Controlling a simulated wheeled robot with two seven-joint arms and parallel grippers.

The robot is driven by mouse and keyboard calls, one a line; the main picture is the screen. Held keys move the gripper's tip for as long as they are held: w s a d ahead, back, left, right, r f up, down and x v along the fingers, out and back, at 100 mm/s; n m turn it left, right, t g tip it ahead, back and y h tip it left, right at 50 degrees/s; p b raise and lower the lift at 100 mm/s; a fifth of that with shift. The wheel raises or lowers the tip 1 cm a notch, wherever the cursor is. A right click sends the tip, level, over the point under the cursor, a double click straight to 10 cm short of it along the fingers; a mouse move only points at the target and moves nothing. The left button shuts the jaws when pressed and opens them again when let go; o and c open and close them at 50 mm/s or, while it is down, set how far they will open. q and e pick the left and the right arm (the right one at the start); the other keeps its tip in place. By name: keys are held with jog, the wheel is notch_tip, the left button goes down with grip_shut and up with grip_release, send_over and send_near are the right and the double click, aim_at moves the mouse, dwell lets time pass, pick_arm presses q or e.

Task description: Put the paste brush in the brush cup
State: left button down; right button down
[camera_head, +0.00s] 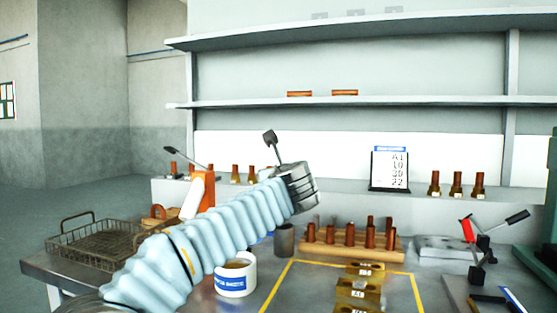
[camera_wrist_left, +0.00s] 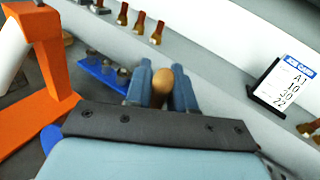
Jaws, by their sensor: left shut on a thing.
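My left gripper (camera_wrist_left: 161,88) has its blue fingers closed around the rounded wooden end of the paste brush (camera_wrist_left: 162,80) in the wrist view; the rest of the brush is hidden. In the head view, my left arm reaches up to the right, and its wrist hides the fingers. A small dark grey cup (camera_head: 284,241), which looks like the brush cup, stands on the bench below and slightly left of the wrist, partly behind the arm sleeve. The held brush is apart from it. My right gripper is out of view.
A white labelled pot (camera_head: 236,277) stands close beside the arm. A wooden rack (camera_head: 350,248) of copper pieces is right of the cup, with brass blocks (camera_head: 358,292) in front. A wire basket (camera_head: 95,243) is at left. A dark-ended lever (camera_head: 270,138) rises behind the wrist.

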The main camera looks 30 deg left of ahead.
pick_arm(q)
jog(key=shift+f, duration=1.05)
